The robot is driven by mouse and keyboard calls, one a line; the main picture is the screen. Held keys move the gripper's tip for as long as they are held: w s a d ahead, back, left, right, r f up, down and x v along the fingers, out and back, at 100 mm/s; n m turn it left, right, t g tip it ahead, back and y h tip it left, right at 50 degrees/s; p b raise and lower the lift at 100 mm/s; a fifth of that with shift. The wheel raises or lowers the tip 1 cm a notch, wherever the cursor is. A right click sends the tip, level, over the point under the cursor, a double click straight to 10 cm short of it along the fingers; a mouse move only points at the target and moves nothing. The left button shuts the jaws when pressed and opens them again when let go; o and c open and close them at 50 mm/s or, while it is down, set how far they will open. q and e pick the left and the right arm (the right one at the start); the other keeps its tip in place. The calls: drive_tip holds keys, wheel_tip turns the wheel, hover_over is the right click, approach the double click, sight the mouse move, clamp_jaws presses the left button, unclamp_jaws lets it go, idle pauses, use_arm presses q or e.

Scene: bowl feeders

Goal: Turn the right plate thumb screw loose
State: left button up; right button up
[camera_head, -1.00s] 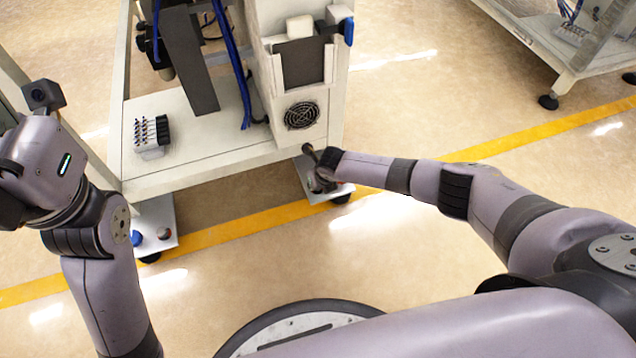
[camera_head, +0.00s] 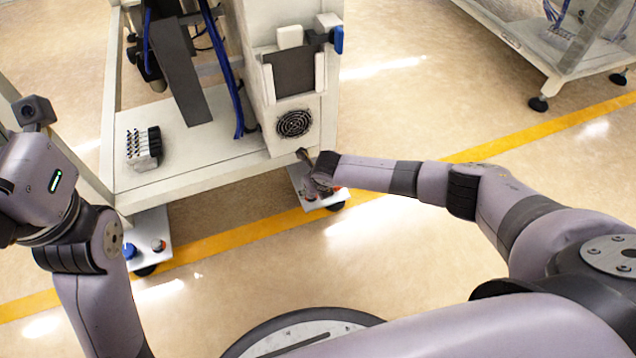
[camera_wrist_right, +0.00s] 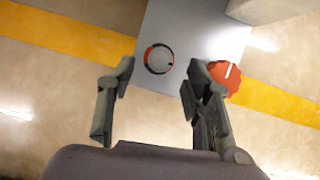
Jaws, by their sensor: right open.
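The right plate (camera_head: 296,176) is a grey metal plate at the cart's foot, also seen in the right wrist view (camera_wrist_right: 195,25). There it bears a red scalloped thumb screw (camera_wrist_right: 231,84) with a white line, and a pale round dial (camera_wrist_right: 158,60) with a red and black ring. My right gripper (camera_wrist_right: 163,66) is open and empty above the plate. Its fingers straddle the dial in that picture, and the red screw shows just right of the right finger, partly covered by it. In the head view my right gripper (camera_head: 308,168) hides part of the plate. My left gripper is out of view.
The white cart (camera_head: 195,180) with a fan grille (camera_head: 294,124) stands close behind the right plate. A left plate (camera_head: 152,221) with a blue knob (camera_head: 130,250) lies at its other front foot. Open floor with a yellow line (camera_head: 250,229) lies in front.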

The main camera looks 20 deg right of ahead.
drive_tip(key=v, duration=0.9)
drive_tip(key=shift+s, duration=0.1)
